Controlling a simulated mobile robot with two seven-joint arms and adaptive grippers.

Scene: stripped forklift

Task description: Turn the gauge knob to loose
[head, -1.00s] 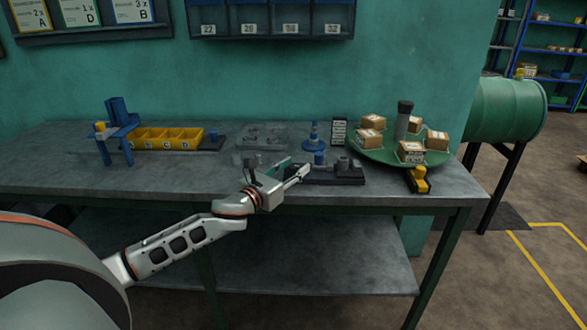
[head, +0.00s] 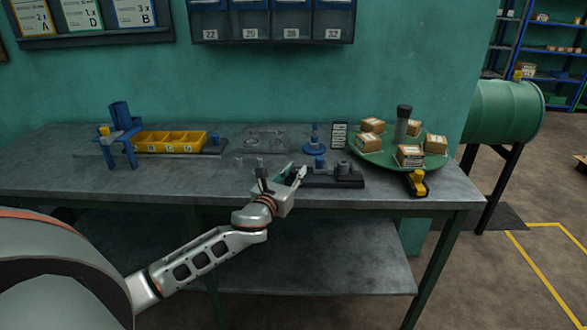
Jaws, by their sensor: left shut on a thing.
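The gauge (head: 335,178) is a low dark fixture with a long base and small raised parts, near the front of the workbench in the head view. My left gripper (head: 285,172) is at the left end of this fixture, low over the bench. Its fingers are closed on a small part there, which I take to be the gauge knob; the fingers and the gripper body hide it. The knob's marking is too small to read. My right gripper is out of view.
A blue spindle-like part (head: 314,142) stands just behind the gauge. A green round tray (head: 377,158) with several cartons is to the right, with a yellow-black tool (head: 417,183) before it. Yellow bins (head: 170,139) and a blue stand (head: 122,140) are at left. The front-left bench (head: 60,178) is clear.

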